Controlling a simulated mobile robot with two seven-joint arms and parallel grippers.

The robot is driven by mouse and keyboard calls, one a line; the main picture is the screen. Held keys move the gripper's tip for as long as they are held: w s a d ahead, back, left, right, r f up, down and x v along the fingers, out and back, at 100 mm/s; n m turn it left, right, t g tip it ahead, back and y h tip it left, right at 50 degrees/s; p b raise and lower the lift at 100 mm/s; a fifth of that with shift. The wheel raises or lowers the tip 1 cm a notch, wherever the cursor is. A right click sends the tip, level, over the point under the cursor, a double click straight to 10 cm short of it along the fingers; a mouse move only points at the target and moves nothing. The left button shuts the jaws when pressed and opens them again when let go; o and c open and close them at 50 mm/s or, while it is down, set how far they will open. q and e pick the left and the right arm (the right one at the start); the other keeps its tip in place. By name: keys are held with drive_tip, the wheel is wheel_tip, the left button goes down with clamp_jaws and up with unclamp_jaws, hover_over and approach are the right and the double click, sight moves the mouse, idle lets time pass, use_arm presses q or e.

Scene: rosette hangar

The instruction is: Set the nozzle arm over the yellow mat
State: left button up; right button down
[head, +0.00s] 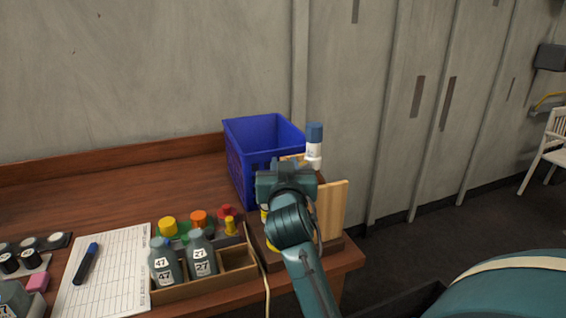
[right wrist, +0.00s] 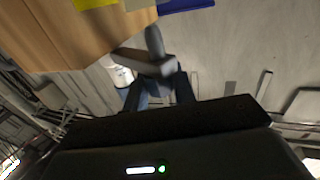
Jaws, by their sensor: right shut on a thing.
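A blue-capped white upright nozzle piece (head: 314,146) stands just beyond my right gripper (head: 287,172) in the head view. In the right wrist view, a grey bar, likely the nozzle arm (right wrist: 145,63), crosses in front of the right gripper (right wrist: 158,92). The fingers are shut on a part of it; the exact contact is dark and partly hidden. A yellow patch, perhaps the yellow mat (right wrist: 95,3), shows at the top edge of the right wrist view. In the head view my arm hides most of that area. My left gripper is not in view.
A blue crate (head: 238,165) stands behind my right gripper, and an upright wooden board (head: 332,211) stands right of it. A wooden tray (head: 236,262), grey bottles (head: 202,255) and a paper sheet (head: 112,268) lie left. The table's right edge is close.

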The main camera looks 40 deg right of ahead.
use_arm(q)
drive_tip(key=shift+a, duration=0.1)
use_arm(e)
drive_tip(key=c, duration=1.2)
unclamp_jaws()
drive_tip(key=shift+o, duration=0.2)
